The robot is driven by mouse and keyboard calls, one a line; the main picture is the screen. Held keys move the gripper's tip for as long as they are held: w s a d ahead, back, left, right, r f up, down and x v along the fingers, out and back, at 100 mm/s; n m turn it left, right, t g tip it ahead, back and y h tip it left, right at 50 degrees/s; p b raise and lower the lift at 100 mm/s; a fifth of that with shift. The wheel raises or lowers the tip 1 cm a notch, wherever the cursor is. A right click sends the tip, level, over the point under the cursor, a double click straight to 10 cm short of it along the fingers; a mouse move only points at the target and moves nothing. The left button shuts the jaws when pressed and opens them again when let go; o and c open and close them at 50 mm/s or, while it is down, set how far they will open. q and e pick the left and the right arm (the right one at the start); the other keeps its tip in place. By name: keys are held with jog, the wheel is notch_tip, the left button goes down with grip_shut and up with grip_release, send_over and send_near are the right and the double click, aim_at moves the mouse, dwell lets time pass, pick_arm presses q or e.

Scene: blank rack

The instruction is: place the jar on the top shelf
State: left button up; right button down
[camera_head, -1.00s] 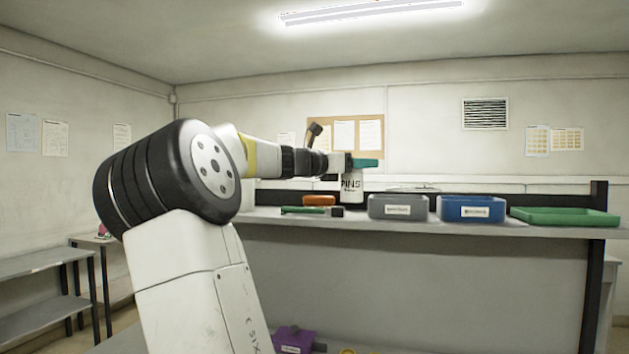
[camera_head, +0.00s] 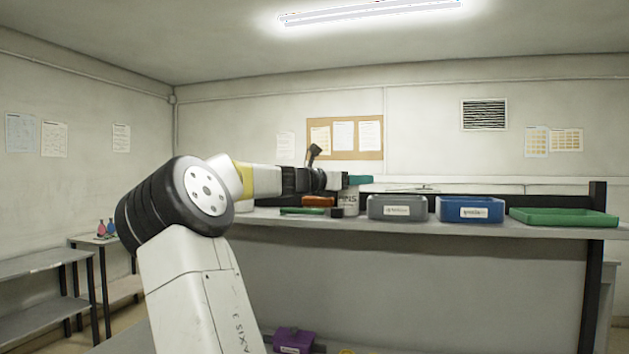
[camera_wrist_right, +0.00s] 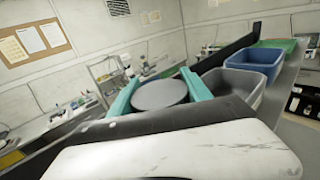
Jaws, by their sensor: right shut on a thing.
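The jar (camera_head: 348,202) is white with dark "PINS" lettering, and it is upright at the top shelf (camera_head: 440,227), between the orange item and the grey bin. Its base is at the height of the shelf surface; I cannot tell whether it touches. My right gripper (camera_head: 355,181) is shut on the jar near its top. In the right wrist view the teal fingers (camera_wrist_right: 160,90) sit on both sides of the round grey lid (camera_wrist_right: 160,95). The fingers hide part of the jar's upper side. My left gripper is not in view.
Right of the jar stand a grey bin (camera_head: 397,208), a blue bin (camera_head: 470,210) and a green tray (camera_head: 563,217). An orange item (camera_head: 318,201) and a green-handled tool (camera_head: 302,211) lie close on its left. A purple bin (camera_head: 293,340) is below.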

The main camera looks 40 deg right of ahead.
jog(key=shift+f, duration=0.1)
jog(key=shift+c, duration=2.3)
grip_release()
jog(key=shift+a, duration=0.3)
jog(key=a, duration=1.1)
jog(key=shift+a, duration=0.2)
